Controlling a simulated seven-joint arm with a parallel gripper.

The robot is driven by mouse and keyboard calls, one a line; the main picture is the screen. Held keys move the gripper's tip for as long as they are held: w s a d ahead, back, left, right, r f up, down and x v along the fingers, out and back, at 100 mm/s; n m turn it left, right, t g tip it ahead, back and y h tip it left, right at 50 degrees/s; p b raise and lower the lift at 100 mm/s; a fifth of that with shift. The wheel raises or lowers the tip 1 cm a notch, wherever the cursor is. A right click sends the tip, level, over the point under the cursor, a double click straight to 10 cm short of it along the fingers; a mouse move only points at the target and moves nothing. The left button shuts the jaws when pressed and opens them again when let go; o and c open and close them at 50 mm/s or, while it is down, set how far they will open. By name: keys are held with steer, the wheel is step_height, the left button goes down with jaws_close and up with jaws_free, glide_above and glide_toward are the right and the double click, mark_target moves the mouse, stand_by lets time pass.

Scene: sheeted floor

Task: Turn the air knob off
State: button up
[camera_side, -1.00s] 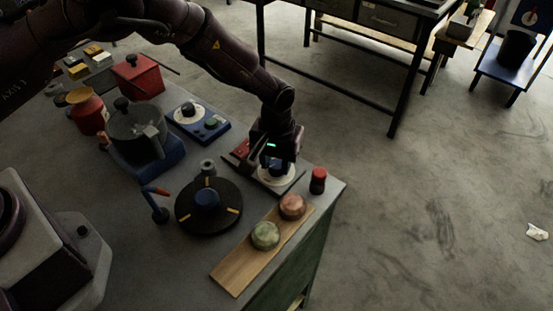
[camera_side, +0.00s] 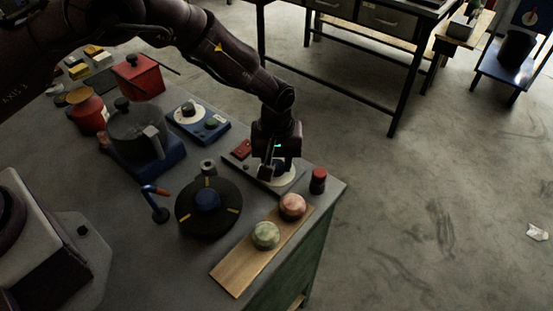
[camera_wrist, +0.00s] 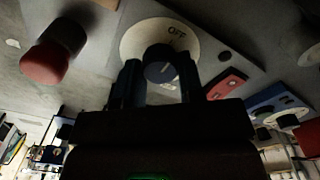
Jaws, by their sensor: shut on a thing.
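The air knob (camera_wrist: 159,64) is a dark blue round knob in the middle of a white dial (camera_wrist: 136,38). The word OFF is printed on the dial, close to the knob in the wrist view. In the side view the dial (camera_side: 288,180) shows partly below my gripper, near the bench's right end. My gripper (camera_side: 272,172) points down onto it. In the wrist view my gripper (camera_wrist: 160,78) has one finger on each side of the knob and is shut on it. The knob's pointer direction is unclear.
A red-topped cylinder (camera_side: 318,181) stands just right of the dial. A red block (camera_side: 242,149) sits on the same panel. A black turntable (camera_side: 188,218) and a board (camera_side: 232,277) with two round things are nearer. A blue panel with another dial (camera_side: 188,113) lies behind left.

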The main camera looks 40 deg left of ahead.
mark_target(277, 164)
steer(key=o, duration=0.9)
step_height(277, 164, up, 13)
steer(key=shift+r, duration=0.1)
